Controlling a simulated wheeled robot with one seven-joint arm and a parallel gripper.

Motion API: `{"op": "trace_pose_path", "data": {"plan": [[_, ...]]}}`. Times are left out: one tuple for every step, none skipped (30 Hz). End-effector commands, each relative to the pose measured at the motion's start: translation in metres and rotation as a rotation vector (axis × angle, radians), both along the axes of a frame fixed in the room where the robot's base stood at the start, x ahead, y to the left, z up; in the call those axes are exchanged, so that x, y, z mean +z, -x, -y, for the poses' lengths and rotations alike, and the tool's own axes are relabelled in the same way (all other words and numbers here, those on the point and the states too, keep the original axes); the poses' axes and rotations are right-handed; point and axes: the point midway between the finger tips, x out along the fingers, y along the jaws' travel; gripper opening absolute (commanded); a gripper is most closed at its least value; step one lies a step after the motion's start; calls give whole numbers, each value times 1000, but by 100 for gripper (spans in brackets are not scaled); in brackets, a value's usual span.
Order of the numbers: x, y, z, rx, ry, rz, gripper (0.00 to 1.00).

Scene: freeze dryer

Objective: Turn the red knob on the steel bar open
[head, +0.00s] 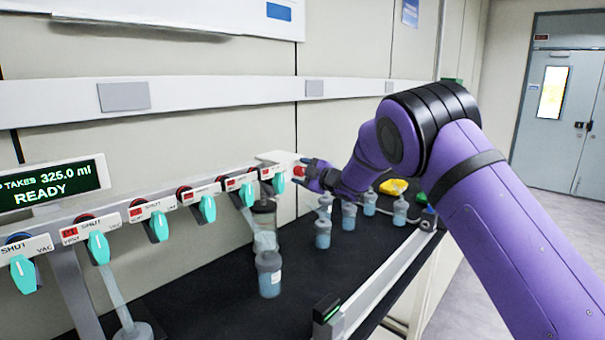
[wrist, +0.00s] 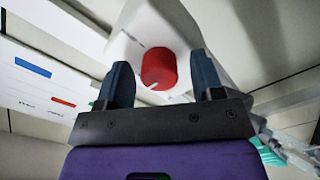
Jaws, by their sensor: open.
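The red knob (wrist: 159,68) sits on a white end block of the steel bar, between my gripper's two fingers in the wrist view. It has a pale line on its face. In the head view the red knob (head: 299,171) shows as a small red spot at the bar's right end, partly hidden by my gripper (head: 306,174). My gripper (wrist: 164,84) is open, with a gap between each finger and the knob. The steel bar (head: 75,210) runs along the wall with several teal valve handles hanging from it.
Several small bottles of blue liquid (head: 323,233) stand on the black bench (head: 200,300) below the bar. A yellow object (head: 393,187) lies behind them. A rail (head: 380,280) edges the bench. A display (head: 50,184) at left reads 325.0 ml READY.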

Motion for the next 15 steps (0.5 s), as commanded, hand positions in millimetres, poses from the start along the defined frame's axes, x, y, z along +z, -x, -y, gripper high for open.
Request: {"op": "trace_pose_path", "data": {"plan": [[0, 0, 0, 0, 0, 0, 61], [0, 0, 0, 0, 0, 0, 61], [0, 0, 0, 0, 0, 0, 61], [0, 0, 0, 0, 0, 0, 54], [0, 0, 0, 0, 0, 0, 47], [0, 0, 0, 0, 0, 0, 38], [0, 0, 0, 0, 0, 0, 31], [0, 0, 0, 0, 0, 0, 24], [0, 0, 0, 0, 0, 0, 15], [0, 0, 0, 0, 0, 0, 12], [0, 0, 0, 0, 0, 0, 12], [0, 0, 1, 0, 0, 0, 12], [0, 0, 1, 0, -1, -1, 12], [0, 0, 1, -1, -1, -2, 12], [0, 0, 1, -1, -3, -4, 12]]}}
